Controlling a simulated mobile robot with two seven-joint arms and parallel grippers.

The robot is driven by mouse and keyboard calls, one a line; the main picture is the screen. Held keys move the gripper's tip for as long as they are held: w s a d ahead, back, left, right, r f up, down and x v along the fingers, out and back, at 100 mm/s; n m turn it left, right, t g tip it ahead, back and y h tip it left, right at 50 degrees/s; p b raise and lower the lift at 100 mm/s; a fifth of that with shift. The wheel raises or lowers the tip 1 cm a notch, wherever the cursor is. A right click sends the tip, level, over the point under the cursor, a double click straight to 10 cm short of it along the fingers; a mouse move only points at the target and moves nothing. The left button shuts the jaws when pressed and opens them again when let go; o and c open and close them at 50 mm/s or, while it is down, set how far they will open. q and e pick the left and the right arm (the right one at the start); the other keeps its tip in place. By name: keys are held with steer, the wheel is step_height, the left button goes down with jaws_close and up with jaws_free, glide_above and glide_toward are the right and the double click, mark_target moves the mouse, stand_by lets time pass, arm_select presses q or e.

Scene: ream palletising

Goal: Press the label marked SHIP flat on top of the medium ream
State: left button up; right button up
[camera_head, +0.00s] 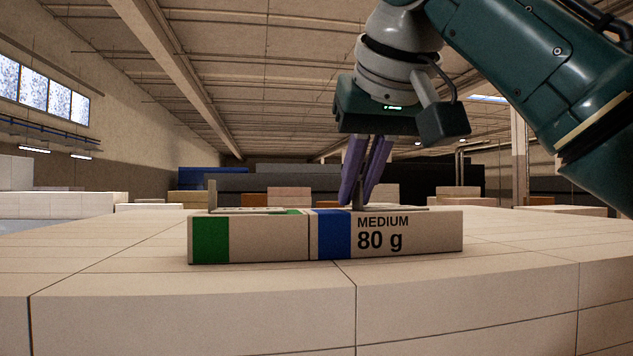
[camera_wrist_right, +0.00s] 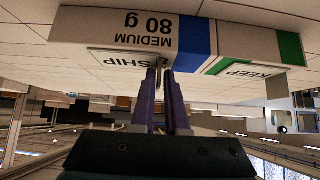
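The medium ream (camera_head: 410,239), pale with a blue band and "MEDIUM 80 g", lies flat; it also shows upside down in the right wrist view (camera_wrist_right: 140,29). The label marked SHIP (camera_wrist_right: 124,60) is at its top, seen edge-on in the head view (camera_head: 405,208); whether it touches the ream all over, I cannot tell. My right gripper (camera_head: 358,203) is above the ream's blue end, fingers pointing down, closed on the label's upright tab; its purple fingers also show in the right wrist view (camera_wrist_right: 160,70). My left gripper is in neither view.
A green-banded ream (camera_head: 268,239) stands end to end with the medium ream on the left. A label marked KEEP (camera_wrist_right: 258,74) with an upright tab (camera_head: 212,195) is on its top. The pale block surface (camera_head: 190,318) in front is clear. Stacks (camera_head: 290,196) stand behind.

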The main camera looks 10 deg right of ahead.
steer(key=shift+o, duration=1.4)
steer(key=shift+d+f, duration=0.1)
steer(key=shift+f, duration=0.05)
steer(key=p+v, duration=1)
